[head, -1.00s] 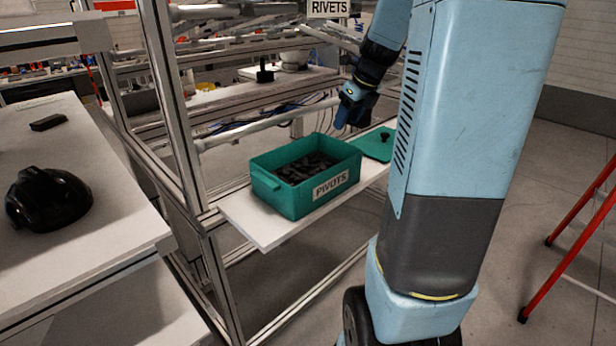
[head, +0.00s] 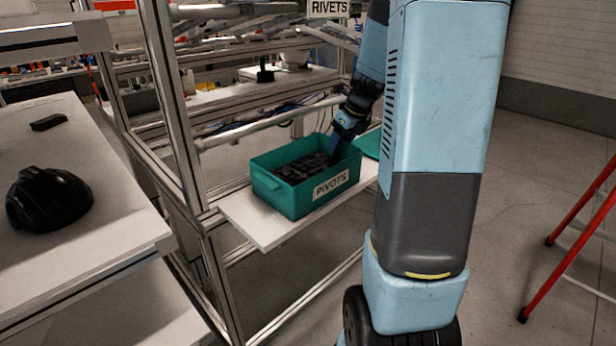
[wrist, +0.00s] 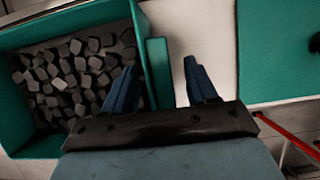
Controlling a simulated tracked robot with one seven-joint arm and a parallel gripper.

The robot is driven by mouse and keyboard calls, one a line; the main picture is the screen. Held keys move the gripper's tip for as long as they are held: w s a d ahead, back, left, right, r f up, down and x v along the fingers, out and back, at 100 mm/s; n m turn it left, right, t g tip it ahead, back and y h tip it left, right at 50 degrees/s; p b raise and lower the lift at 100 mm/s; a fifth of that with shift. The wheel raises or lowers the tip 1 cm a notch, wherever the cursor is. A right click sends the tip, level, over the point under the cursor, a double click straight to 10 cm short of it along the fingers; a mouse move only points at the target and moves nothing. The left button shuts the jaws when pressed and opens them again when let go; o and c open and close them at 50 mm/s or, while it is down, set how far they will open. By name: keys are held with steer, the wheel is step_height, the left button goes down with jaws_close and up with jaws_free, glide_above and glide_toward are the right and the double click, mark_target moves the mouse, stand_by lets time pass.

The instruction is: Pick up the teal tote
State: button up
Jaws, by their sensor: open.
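The teal tote (head: 290,200) with a "PIVOTS" label stands upright on a white shelf and holds many dark blocks. In the wrist view its teal wall (wrist: 140,45) and the blocks fill the left side. My gripper (head: 338,142) is at the tote's right end. In the wrist view my gripper (wrist: 158,75) is open, with one blue finger over the inside of the tote and the other outside, over the shelf. The tote's end wall and its teal handle lip (wrist: 158,72) lie between the fingers. Whether the fingers touch the wall is unclear.
The white shelf (head: 255,226) juts from a metal frame. A black helmet shell (head: 48,198) sits on the left table (head: 110,215). A red stand (head: 570,235) is at right.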

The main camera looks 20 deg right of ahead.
steer(key=shift+f, duration=0.25)
stand_by(0.5)
jaws_close()
stand_by(0.5)
